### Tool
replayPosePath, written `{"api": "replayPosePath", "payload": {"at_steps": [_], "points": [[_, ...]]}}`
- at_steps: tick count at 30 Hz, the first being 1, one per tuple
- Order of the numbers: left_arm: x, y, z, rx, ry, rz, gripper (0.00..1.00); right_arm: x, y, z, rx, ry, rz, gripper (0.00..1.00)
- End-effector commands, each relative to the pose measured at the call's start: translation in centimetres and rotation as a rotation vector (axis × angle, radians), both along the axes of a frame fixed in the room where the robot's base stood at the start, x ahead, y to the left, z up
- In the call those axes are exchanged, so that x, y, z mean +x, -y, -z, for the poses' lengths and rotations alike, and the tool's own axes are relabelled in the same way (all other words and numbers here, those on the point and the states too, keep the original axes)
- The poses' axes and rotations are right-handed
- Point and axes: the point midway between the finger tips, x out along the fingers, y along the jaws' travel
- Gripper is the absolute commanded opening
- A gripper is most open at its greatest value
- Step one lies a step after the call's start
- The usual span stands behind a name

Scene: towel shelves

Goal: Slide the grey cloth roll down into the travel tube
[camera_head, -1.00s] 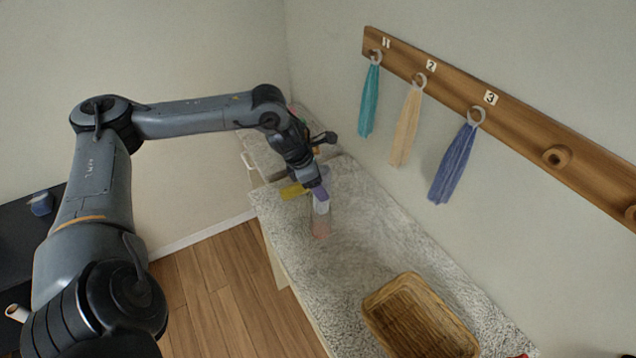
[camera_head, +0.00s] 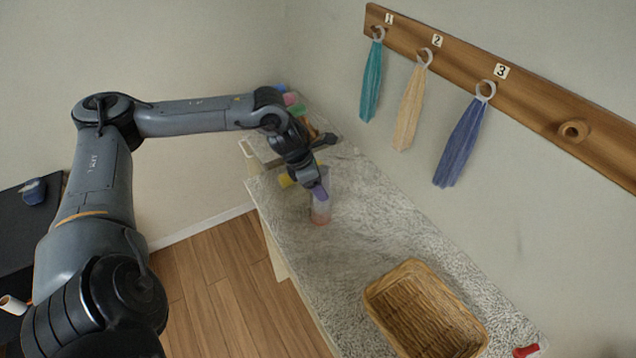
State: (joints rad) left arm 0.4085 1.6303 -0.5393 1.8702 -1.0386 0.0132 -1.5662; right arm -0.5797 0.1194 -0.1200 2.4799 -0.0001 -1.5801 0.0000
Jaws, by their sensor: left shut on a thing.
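My right gripper is not in view.
A wicker basket (camera_head: 425,312) stands on the counter's near part. Teal, beige and blue towels (camera_head: 460,142) hang from a numbered wall rail (camera_head: 535,102). The counter between tube and basket is clear.

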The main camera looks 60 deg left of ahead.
Motion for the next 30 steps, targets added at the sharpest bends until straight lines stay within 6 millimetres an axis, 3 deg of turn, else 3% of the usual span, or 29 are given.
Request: {"api": "replayPosePath", "payload": {"at_steps": [12, 13, 18, 30], "points": [[0.01, -0.01, 0.28, 0.0, 0.0, 0.0, 0.29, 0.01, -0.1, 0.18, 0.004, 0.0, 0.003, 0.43], [0.01, -0.01, 0.28, 0.0, 0.0, 0.0, 0.63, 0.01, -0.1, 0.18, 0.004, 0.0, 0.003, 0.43], [0.01, -0.01, 0.27, 0.0, 0.001, 0.0, 0.89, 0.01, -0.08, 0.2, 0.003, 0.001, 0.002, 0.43], [-0.15, -0.11, -0.19, 0.002, 0.002, 0.0, 0.89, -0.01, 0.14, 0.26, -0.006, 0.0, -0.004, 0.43]]}}
